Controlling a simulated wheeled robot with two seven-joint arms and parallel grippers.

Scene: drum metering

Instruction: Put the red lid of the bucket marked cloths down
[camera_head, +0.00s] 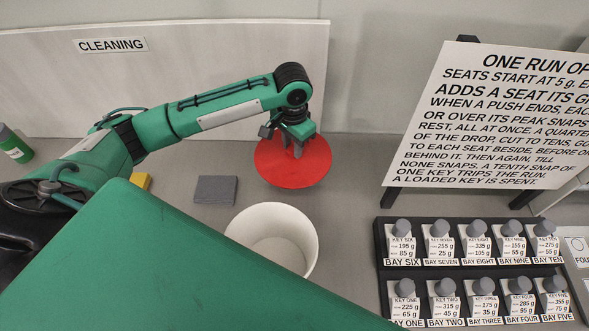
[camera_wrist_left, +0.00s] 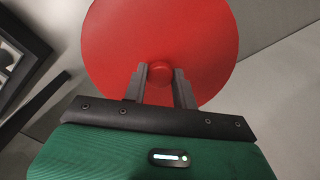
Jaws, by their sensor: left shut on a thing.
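The red lid (camera_head: 293,172) is a round disc behind the white bucket in the head view. It fills the upper part of the left wrist view (camera_wrist_left: 160,35). My left gripper (camera_head: 297,150) is shut on the lid's round knob (camera_wrist_left: 160,73), with one finger on each side of it. I cannot tell whether the lid touches the counter. The white bucket (camera_head: 313,240) stands open in front of the lid, and its inside looks empty. No marking shows on the part of the bucket in view. My right gripper is not in view.
A grey block (camera_head: 215,190) lies left of the bucket, with a yellow block (camera_head: 141,181) beyond it. A green container (camera_head: 14,145) is at the far left. A black rack (camera_head: 480,270) of grey-knobbed keys and a large sign (camera_head: 490,125) stand right. A CLEANING board (camera_head: 200,60) is behind.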

